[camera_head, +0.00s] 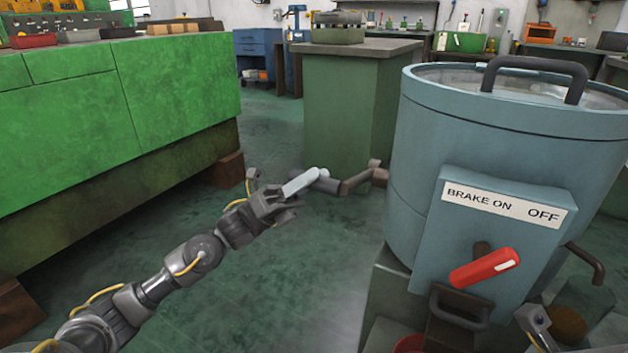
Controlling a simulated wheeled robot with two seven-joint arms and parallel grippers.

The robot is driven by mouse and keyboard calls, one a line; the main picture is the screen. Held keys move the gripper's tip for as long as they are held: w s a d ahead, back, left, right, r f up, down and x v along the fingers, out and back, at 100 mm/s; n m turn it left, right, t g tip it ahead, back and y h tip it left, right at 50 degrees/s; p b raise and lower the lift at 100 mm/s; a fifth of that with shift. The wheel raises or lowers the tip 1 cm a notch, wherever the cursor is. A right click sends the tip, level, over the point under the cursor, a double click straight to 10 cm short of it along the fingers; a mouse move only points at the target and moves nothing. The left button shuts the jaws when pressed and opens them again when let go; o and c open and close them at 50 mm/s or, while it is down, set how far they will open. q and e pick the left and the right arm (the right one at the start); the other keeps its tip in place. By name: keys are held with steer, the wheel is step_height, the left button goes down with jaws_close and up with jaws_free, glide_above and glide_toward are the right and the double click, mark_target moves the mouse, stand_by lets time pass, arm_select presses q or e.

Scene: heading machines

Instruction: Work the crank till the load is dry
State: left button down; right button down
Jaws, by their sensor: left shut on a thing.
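A blue-grey drum machine (420,150) stands at the right, with a dark handle (535,66) over its clear-looking lid (530,85). The load inside cannot be made out. A brown crank (362,181) sticks out from the drum's left side and ends in a dark grip. My left gripper (311,180) is shut on the crank's grip at its outer end. A red brake lever (485,268) sits below a plate (505,204) reading "BRAKE ON OFF"; its white-marked end lies to the right, below OFF. Part of my right arm (535,322) shows at the bottom right; its jaws are unclear.
A long green cabinet (170,80) fills the left. A green pedestal (335,110) stands behind the crank. A brown bent pipe (588,262) juts from the drum's right side. A red container (408,344) shows partly at the bottom edge.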

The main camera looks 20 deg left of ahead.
arm_select(q)
steer(key=c, duration=1.1)
jaws_free()
steer(key=p+v, duration=0.1)
steer(key=v, duration=1)
steer(key=shift+w+d, duration=0.1)
